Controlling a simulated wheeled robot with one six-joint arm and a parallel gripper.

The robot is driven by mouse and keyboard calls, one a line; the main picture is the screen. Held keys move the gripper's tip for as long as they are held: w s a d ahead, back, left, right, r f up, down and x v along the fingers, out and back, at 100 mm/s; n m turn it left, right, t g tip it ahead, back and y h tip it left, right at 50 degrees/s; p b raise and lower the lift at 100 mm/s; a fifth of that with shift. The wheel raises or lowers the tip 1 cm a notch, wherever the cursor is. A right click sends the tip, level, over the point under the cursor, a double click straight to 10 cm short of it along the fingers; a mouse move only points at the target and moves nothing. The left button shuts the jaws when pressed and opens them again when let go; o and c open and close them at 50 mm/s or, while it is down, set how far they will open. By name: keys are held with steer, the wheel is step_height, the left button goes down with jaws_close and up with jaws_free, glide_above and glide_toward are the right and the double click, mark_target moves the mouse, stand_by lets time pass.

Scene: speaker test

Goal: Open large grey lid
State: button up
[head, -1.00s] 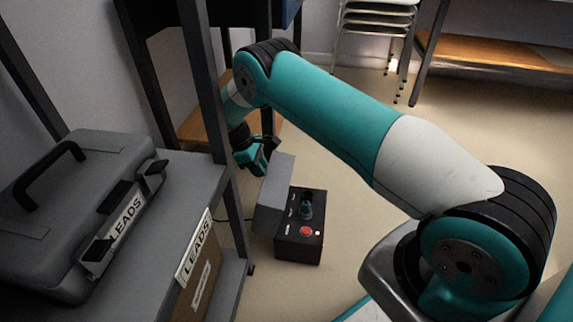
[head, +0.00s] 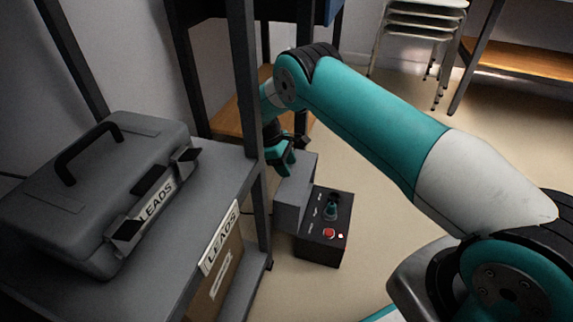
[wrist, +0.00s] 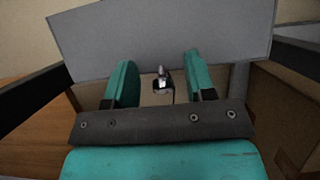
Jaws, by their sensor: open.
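A large grey lid (head: 296,192) stands raised at the left side of a black control box (head: 322,250) on the floor. The box top shows a red button (head: 329,232), a small light and a dark knob or switch (head: 332,208). In the wrist view, the lid (wrist: 160,35) is a broad grey panel beyond my open fingers (wrist: 158,68). A small metallic part (wrist: 162,79) shows between the fingers; I cannot tell whether they touch the lid.
A grey case (head: 95,190) labelled LEADS lies on the grey shelf (head: 205,185) at left. The shelf post (head: 250,90) stands close to my gripper. A cardboard box (head: 222,280) is below. Stools (head: 420,20) stand at the back; floor right of the control box is clear.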

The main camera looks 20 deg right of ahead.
step_height(320, 180, up, 20)
steer(key=p, duration=0.8)
